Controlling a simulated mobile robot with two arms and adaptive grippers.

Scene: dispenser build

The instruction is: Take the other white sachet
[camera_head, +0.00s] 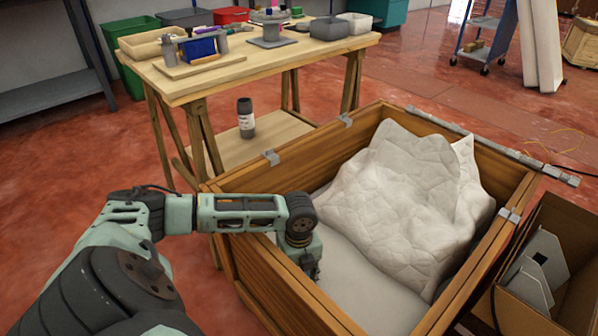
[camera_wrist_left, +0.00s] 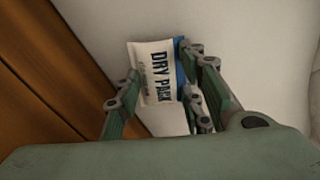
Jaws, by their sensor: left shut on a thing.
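The white sachet (camera_wrist_left: 158,72) is printed "DRY PACK" and has a blue edge on its right. It shows in the left wrist view, near the crate's pale floor. My right gripper is in neither view.
A large quilted white cover (camera_head: 400,200) is heaped in the crate's right half. Metal clips (camera_head: 271,157) sit on the crate's rim. A wooden workbench (camera_head: 215,85) with parts stands behind, a dark bottle (camera_head: 246,120) on its lower shelf. An open cardboard box (camera_head: 565,265) is at right.

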